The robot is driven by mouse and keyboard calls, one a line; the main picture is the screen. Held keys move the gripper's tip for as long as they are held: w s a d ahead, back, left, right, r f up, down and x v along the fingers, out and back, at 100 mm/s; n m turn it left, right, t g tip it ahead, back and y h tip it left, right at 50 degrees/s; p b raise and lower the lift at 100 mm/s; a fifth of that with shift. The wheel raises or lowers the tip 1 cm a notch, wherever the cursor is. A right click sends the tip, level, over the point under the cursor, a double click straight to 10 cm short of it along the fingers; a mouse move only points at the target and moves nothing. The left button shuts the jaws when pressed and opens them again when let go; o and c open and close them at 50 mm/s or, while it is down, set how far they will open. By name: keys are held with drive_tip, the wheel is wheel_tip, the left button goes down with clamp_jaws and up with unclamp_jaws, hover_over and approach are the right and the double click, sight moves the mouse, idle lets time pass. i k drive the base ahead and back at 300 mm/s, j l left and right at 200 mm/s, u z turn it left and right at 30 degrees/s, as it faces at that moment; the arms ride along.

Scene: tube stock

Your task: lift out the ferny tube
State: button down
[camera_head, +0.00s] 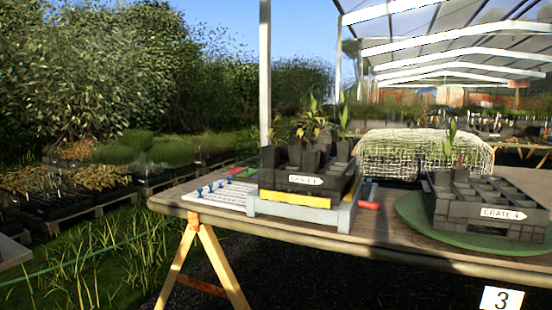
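One seedling (316,122) has broad, brownish-green leaves, and another (343,112) has upright, narrow leaves. Finer foliage shows at the crate's left and back, but I cannot tell which tube is the ferny one. The tubes' lower parts are hidden by the crate wall. My gripper is not in view.
A second crate (455,212), labelled "CRATE 4", stands on a green round mat (412,213) at right, with one leafy tube and open cells. A white mesh cover (400,148) sits behind. A white board (215,193) with blue pegs lies left. A red handle-like thing (369,205) sticks out beside the first crate.

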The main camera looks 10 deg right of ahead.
sight(284, 155)
drive_tip(key=i+j+z, duration=0.2)
drive_tip(key=i+j, duration=0.3)
drive_tip(key=i+j+z, duration=0.2)
drive_tip(key=i+j, duration=0.25)
drive_tip(key=j, duration=0.25)
